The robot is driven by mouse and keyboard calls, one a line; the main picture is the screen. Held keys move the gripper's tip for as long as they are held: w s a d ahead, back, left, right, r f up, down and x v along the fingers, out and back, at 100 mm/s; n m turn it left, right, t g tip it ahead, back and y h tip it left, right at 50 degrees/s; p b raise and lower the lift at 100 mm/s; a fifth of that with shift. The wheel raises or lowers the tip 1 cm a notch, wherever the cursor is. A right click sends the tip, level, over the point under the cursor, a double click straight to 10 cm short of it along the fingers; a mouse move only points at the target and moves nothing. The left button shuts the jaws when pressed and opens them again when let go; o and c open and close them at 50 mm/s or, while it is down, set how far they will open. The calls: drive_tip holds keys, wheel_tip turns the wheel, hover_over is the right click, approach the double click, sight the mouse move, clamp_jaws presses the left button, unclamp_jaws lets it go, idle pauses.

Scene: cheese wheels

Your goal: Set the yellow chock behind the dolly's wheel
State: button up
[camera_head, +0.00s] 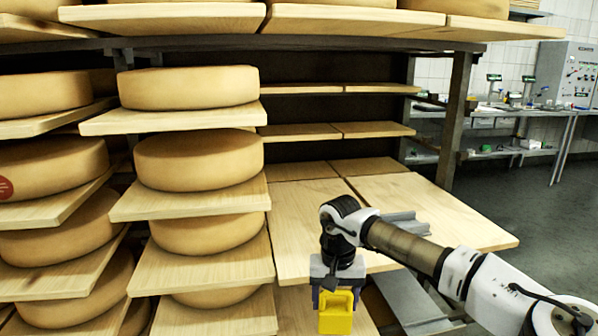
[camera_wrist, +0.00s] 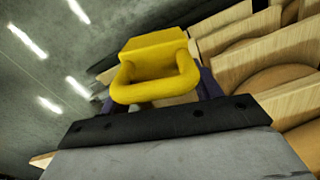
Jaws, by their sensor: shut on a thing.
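The yellow chock (camera_head: 336,311) is in my gripper (camera_head: 337,292), which points down at the bottom middle of the head view. It has a block body and a looped handle. In the wrist view the chock (camera_wrist: 152,48) fills the upper middle, its handle loop toward the camera, between dark fingers. My gripper is shut on it. The chock looks held in the air, in front of the wooden shelf boards; its exact height I cannot tell. The dolly and its wheel I cannot clearly make out. A grey metal piece (camera_head: 400,296) shows beneath my arm and could be part of it.
A rack with cheese wheels (camera_head: 198,159) on wooden boards stands at left. Empty boards (camera_head: 455,215) jut out behind and beside my arm. A dark rack post (camera_head: 453,120) stands right of middle. A steel bench (camera_head: 500,112) is at back right, with open grey floor (camera_head: 520,200) before it.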

drive_tip(key=w+a+f+p, duration=0.1)
drive_tip(key=a+f, duration=0.1)
drive_tip(key=f, duration=0.6)
drive_tip(key=w+a+f, duration=0.1)
drive_tip(key=a+f, duration=0.1)
drive_tip(key=f, duration=0.5)
drive_tip(key=shift+s+a+f+p, duration=0.15)
drive_tip(key=shift+s+a+f, duration=0.5)
drive_tip(key=shift+s+f, duration=2.05)
drive_tip(key=shift+s+a+f+p, duration=0.2)
drive_tip(key=shift+s+a+f, duration=0.35)
drive_tip(key=shift+f, duration=4.35)
drive_tip(key=shift+s+a+f+p, duration=0.15)
drive_tip(key=shift+s+a+f, duration=0.95)
drive_tip(key=shift+f, duration=2.7)
drive_tip(key=w+r, duration=0.3)
drive_tip(key=r, duration=0.2)
drive_tip(key=shift+d+n, duration=0.3)
drive_tip(key=shift+d, duration=0.1)
drive_tip(key=shift+w, duration=0.1)
drive_tip(key=shift+w+a+r, duration=0.1)
drive_tip(key=shift+d, duration=0.2)
drive_tip(key=s+f, duration=0.5)
drive_tip(key=f, duration=0.1)
drive_tip(key=r, duration=0.4)
drive_tip(key=w+r, duration=0.1)
drive_tip(key=r, duration=0.1)
drive_tip(key=shift+d, duration=0.1)
